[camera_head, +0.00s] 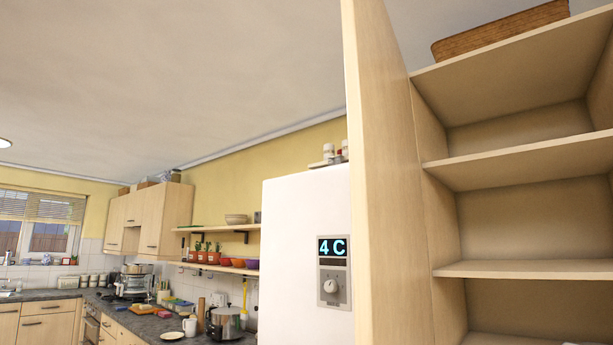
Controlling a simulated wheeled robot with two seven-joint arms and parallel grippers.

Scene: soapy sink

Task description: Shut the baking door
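A tall light-wood cupboard (418,170) stands close on the right with its shelves exposed. A tall wood panel (385,190) at its left side juts toward me and looks like its door standing open. No handle or label shows on it, so I cannot tell for sure that it is the baking door. The panel's top and bottom run out of the picture. Neither of my grippers is in view.
A white fridge (290,260) with a "4 C" display stands just left of the panel. A wooden box (495,32) lies on top of the cupboard. A counter (150,322) with a pot (224,322) and a mug (190,326) runs along the left. The floor is out of view.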

